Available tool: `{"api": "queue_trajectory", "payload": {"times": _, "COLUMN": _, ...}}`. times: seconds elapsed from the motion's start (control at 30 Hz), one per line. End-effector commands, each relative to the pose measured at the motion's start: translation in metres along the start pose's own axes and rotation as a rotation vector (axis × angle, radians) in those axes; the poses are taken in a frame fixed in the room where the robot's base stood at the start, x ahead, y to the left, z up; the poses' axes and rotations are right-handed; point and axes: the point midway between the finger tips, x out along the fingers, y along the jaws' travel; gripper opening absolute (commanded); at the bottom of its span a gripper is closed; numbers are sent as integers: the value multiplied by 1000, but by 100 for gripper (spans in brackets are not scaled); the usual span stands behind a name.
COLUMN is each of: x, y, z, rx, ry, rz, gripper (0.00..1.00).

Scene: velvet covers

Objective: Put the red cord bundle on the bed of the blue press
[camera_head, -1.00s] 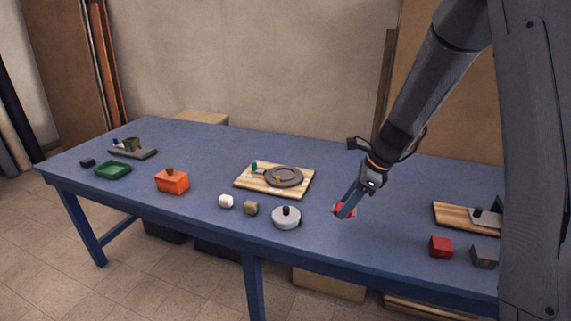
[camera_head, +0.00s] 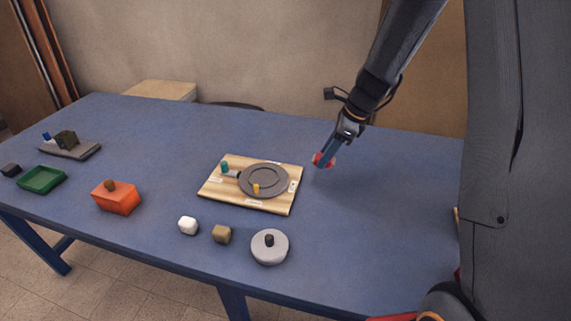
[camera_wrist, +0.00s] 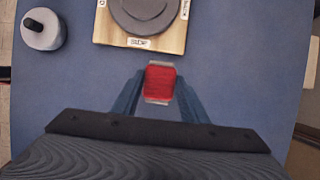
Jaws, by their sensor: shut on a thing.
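My gripper (camera_head: 325,157) is shut on the red cord bundle (camera_head: 319,161), just right of the wooden board. In the wrist view the bundle (camera_wrist: 160,82) sits between the two blue fingers, with pale ends showing. It appears held above the blue table, though the height is hard to judge. At the far left stands a grey base with a dark block and a blue knob (camera_head: 46,137). This may be the blue press (camera_head: 82,151), but it is too small to be sure.
The wooden board (camera_head: 228,197) carries a round grey plate (camera_head: 263,181) and teal and yellow knobs. A green tray (camera_head: 42,180) lies left. The table's right is clear.

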Motion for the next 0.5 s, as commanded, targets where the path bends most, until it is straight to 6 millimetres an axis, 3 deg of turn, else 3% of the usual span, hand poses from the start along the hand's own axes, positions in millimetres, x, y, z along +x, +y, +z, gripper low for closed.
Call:
{"api": "queue_trajectory", "payload": {"times": 0.13, "x": 27, "y": 3, "z": -8, "rx": -1, "ry": 0, "rz": 7, "gripper": 19}}
{"api": "queue_trajectory", "payload": {"times": 0.5, "x": 66, "y": 4, "z": -23, "rx": -4, "ry": 1, "rz": 7, "gripper": 19}}
